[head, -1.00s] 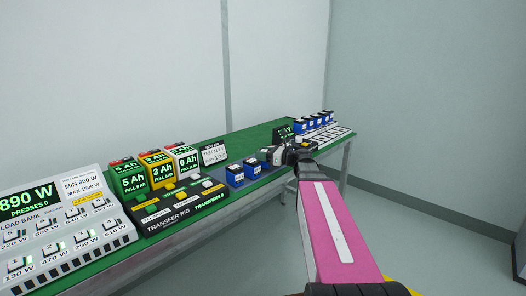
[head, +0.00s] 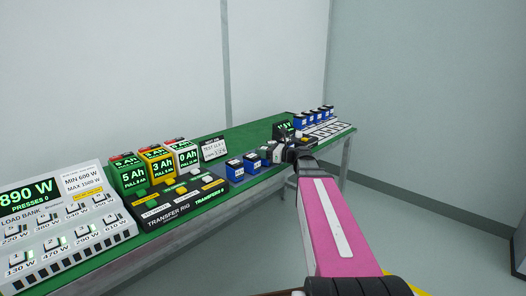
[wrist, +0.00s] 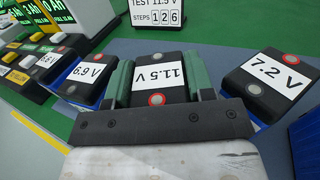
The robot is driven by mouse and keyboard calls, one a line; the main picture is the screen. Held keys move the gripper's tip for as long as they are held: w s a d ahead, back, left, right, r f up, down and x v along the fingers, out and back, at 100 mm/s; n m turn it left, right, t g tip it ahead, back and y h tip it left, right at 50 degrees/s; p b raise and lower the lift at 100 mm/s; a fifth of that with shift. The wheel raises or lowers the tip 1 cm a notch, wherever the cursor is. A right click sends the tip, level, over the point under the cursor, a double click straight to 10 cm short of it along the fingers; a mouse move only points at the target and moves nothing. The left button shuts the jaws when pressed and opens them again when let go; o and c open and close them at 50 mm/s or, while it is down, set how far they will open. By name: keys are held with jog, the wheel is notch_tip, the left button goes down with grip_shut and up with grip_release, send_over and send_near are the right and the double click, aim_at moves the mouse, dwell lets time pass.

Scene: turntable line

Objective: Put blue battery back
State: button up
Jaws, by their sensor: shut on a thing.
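My gripper (wrist: 160,88) is shut on a battery (wrist: 162,65) with a black top and a white label reading 11.5 V, upside down in the wrist view. Its sides are hidden by the green fingers. A battery marked 6.9 V (wrist: 92,72) stands to its left and one marked 7.2 V (wrist: 265,83) to its right; both have blue bodies. In the head view my gripper (head: 287,153) is near the table's front edge, right of a row of blue batteries (head: 235,170). I cannot tell whether the held battery touches the table.
Several blue batteries (head: 311,117) stand at the far right, behind a white slotted tray (head: 325,130). A test sign (head: 213,149) reads 11.5 V in the wrist view. The transfer rig (head: 175,204) and load bank (head: 62,228) occupy the left.

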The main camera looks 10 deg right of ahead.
jog(key=shift+f, duration=0.2)
jog(key=o, duration=1.3)
jog(key=v, duration=1)
jog(key=shift+s+d, duration=0.2)
jog(key=shift+d, duration=0.15)
